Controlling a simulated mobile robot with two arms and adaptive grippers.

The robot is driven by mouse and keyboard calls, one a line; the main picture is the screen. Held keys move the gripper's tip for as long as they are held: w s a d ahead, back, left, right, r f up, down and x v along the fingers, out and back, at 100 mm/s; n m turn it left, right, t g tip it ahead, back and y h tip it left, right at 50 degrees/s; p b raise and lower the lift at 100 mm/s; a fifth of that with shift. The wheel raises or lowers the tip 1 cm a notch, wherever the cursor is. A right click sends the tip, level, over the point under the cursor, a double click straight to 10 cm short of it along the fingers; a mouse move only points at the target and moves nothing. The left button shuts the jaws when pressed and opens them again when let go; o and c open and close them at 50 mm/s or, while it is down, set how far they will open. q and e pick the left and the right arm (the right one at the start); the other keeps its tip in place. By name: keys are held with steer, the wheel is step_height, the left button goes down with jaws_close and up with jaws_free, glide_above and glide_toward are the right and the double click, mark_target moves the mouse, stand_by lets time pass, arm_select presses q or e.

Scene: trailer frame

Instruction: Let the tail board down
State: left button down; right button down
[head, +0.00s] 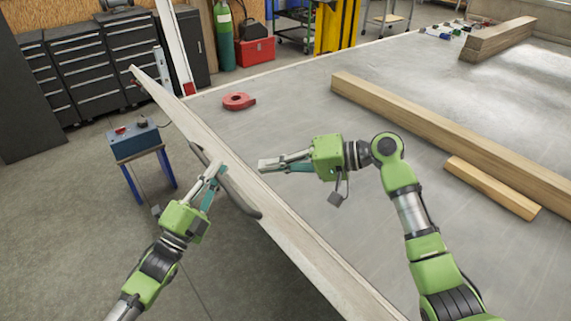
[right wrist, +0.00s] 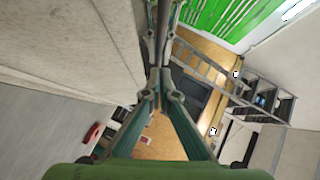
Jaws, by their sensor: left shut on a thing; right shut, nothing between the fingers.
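The tail board (head: 300,243) is a long pale plank along the near-left edge of the trailer bed (head: 300,110). Its exact tilt is hard to tell. A dark grey curved handle (head: 239,197) runs along its middle. My left gripper (head: 217,172) reaches up from the lower left and is shut on the handle; the fingers partly hide the grip. My right gripper (head: 264,165) is shut and empty, above the bed just right of the board and apart from it. Its closed fingers also show in the right wrist view (right wrist: 160,78).
A red object (head: 238,101) lies on the bed near the board. Long timber (head: 450,135) and a shorter block (head: 492,187) lie at right. A blue box (head: 134,140) on a blue-legged stand is left of the board. Floor at lower left is clear.

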mark_target(244, 194)
arm_select(q)
steer(key=shift+a+r, duration=0.1)
steer(key=shift+r, duration=0.1)
arm_select(e)
steer(key=a, duration=0.1)
steer(key=a+f, duration=0.1)
steer(key=a, duration=0.1)
steer(key=a+f, duration=0.1)
steer(key=a, duration=0.1)
steer(key=shift+s+a+f, duration=0.1)
steer(key=shift+s+a, duration=0.1)
steer(key=shift+s, duration=0.15)
steer(key=shift+s+a+f, duration=0.25)
steer(key=shift+s+a, duration=0.1)
steer(key=shift+a, duration=0.1)
